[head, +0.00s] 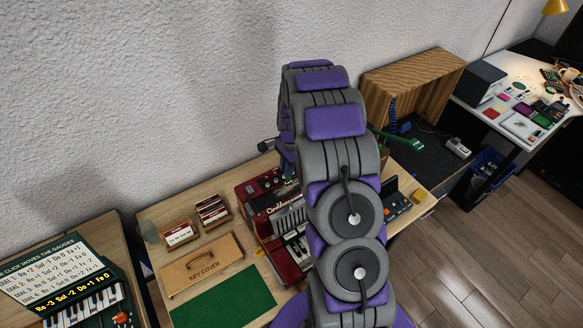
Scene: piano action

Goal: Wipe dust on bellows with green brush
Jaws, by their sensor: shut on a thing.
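The red accordion-like instrument (290,254) stands on the wooden table, with its keys showing. Its pale ribbed bellows (290,219) are partly covered by my arm. My gripper (288,172) shows only in part, at the left edge of my arm, above the back of the instrument. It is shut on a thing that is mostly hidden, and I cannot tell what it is. A green long-handled thing (404,140) lies to the right of my arm, by the dark mat. I cannot tell whether it is the green brush. Dust on the bellows cannot be made out.
A wooden key cover (202,265), small card boxes (179,233) and a green mat (225,302) lie left of the instrument. An open wooden box (414,85) stands at the back right. A small keyboard device (85,311) sits on the left table.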

